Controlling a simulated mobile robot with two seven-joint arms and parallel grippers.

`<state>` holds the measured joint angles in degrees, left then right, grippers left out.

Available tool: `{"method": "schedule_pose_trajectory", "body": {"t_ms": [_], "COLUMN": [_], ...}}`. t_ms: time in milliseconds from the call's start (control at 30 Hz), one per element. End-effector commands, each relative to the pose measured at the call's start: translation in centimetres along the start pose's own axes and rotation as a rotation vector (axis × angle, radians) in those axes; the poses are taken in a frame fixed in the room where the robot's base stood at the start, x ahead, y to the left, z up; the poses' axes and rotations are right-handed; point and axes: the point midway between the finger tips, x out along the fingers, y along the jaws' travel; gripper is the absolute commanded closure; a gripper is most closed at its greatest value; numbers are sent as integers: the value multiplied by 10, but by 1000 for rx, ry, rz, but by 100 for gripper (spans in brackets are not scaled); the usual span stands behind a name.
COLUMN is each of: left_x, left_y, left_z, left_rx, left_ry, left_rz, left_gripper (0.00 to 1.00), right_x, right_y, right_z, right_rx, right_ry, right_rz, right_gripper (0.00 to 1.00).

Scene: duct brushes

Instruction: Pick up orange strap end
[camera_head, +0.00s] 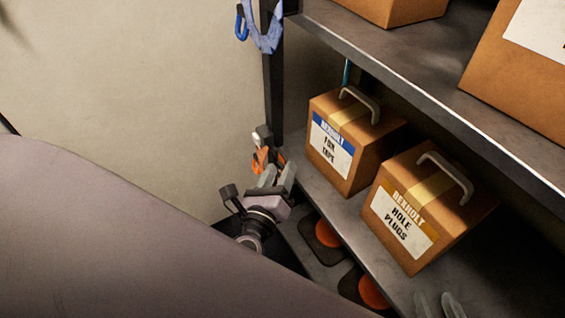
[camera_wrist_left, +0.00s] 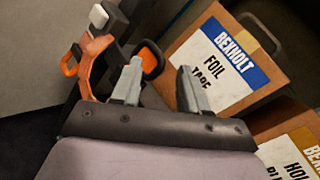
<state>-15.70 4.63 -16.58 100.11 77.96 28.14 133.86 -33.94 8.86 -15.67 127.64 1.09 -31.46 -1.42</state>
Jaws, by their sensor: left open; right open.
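The orange strap (camera_head: 262,158) hangs by the shelf's front-left post. In the left wrist view the orange strap (camera_wrist_left: 88,68) is a curved band beside dark and white hardware, with an orange loop (camera_wrist_left: 151,60) to its right. I cannot tell which part is its end. My left gripper (camera_head: 278,173) is open just below and right of the strap; in the left wrist view its fingers (camera_wrist_left: 158,82) stand apart, the left one close to the orange pieces, nothing seen gripped. My right gripper (camera_head: 439,304) shows only its fingertips at the bottom edge, open and apart.
A foil tape box (camera_head: 340,145) and a hole plugs box (camera_head: 410,215) stand on the lower shelf, right of my left gripper. The dark shelf post (camera_head: 273,90) rises behind it, with a blue strap (camera_head: 262,30) above. Orange discs (camera_head: 327,233) lie below. Bare wall is at left.

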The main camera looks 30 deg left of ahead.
Motion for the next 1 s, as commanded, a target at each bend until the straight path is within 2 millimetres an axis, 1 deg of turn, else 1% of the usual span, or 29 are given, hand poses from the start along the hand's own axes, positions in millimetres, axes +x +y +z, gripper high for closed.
{"method": "schedule_pose_trajectory", "body": {"t_ms": [33,100,200,467,500,600,1000], "left_x": [8,15,21,22,22,22,22], "left_y": [0,0,0,0,0,0,0], "left_z": [0,0,0,0,0,0,0], "left_rx": [0,1,2,2,2,2,2], "left_ry": [-1,-1,0,1,1,1,1], "left_rz": [1,0,-1,0,0,0,-1], "left_gripper": [56,56,56,56,69,100,100], "right_x": [0,0,0,0,0,0,0], "right_y": [0,0,0,0,0,0,1], "right_z": [0,0,0,0,0,0,0], "right_rx": [1,1,1,1,1,1,1], "right_ry": [-1,-1,-1,-1,-1,-1,-1], "right_rz": [0,1,1,1,1,1,1], "right_gripper": [58,58,58,58,58,58,58]}}
